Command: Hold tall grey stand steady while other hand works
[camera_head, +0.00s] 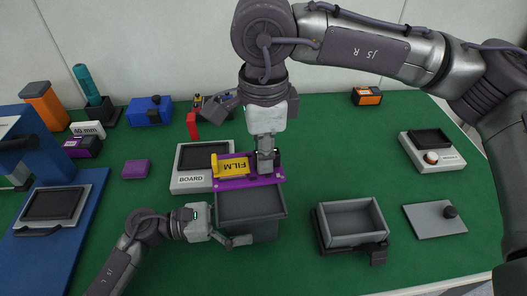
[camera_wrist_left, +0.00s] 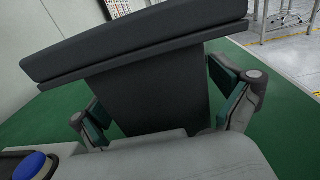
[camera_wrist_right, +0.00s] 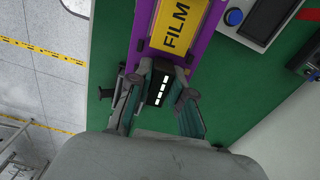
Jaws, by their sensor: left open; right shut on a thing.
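My right gripper (camera_head: 266,163) comes from above, shut on a dark end piece with white marks (camera_wrist_right: 160,90) by the purple plate (camera_wrist_right: 146,47). The yellow FILM block (camera_head: 231,167) sits on that plate, at the stand's back edge; contact is unclear.
The BOARD device (camera_head: 189,183) stands close behind left. A grey open bin (camera_head: 351,218) is to the right, with a flat grey plate (camera_head: 435,220) beyond. A purple block (camera_head: 136,169) and a blue unit (camera_head: 60,240) are left. Green table is clear at front centre.

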